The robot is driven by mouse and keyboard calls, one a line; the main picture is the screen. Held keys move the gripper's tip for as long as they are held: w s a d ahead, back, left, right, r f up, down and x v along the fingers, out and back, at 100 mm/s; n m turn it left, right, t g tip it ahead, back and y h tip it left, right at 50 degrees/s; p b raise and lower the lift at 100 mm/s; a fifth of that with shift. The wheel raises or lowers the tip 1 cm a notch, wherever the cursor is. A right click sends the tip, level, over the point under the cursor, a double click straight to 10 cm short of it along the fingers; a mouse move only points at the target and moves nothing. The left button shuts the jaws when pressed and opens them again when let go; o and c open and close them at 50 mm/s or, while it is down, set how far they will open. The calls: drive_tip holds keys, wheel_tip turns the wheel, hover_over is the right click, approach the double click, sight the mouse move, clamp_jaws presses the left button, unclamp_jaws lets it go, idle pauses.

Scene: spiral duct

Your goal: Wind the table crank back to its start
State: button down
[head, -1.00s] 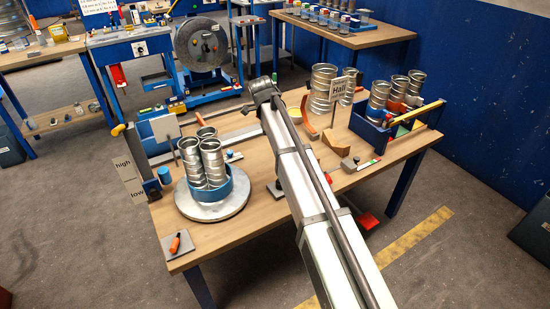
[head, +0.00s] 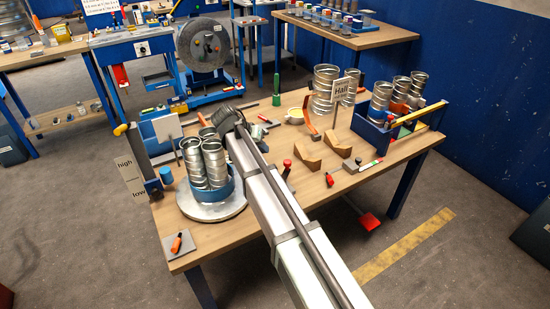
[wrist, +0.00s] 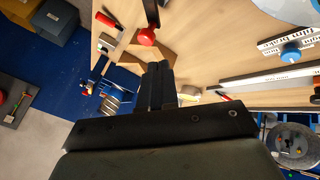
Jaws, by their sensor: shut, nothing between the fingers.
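I cannot tell for sure which part is the table crank. A yellow knob (head: 121,130) sits by the high/low plate (head: 129,174) at the table's left edge. A red-knobbed lever (head: 287,165) stands on the tabletop, right of my arm. In the wrist view a red ball knob (wrist: 146,37) on a dark bar is just beyond my fingertips, apparently apart from them. My gripper (wrist: 158,68) is shut and empty; in the head view my arm hides its fingers.
A round turntable (head: 212,213) carries a blue holder with metal ducts, close left of my arm. Wooden wedges (head: 308,161), a sign (head: 342,89) and a blue crate (head: 372,134) with ducts stand to the right. A red pedal (head: 369,221) is below the table.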

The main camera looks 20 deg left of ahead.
sight(290, 161)
drive_tip(key=x, duration=1)
drive_tip(key=shift+w+d+m+g+h, duration=0.25)
drive_tip(key=shift+d+m+g+h, duration=0.05)
drive_tip(key=shift+m, duration=0.4)
drive_tip(key=shift+w+d+m+g+h, duration=0.2)
drive_tip(key=shift+d+m, duration=0.25)
drive_tip(key=shift+d, duration=0.35)
drive_tip(key=shift+w+d+m+g+h, duration=0.1)
drive_tip(key=shift+d+m+g+h, duration=0.15)
drive_tip(key=shift+d+m, duration=0.35)
drive_tip(key=shift+m+g, duration=0.35)
drive_tip(key=shift+s+d, duration=0.45)
drive_tip(key=shift+d, duration=0.35)
drive_tip(key=shift+s+d, duration=0.5)
drive_tip(key=shift+d, duration=0.3)
drive_tip(key=shift+s+d, duration=0.45)
drive_tip(key=shift+d, duration=0.35)
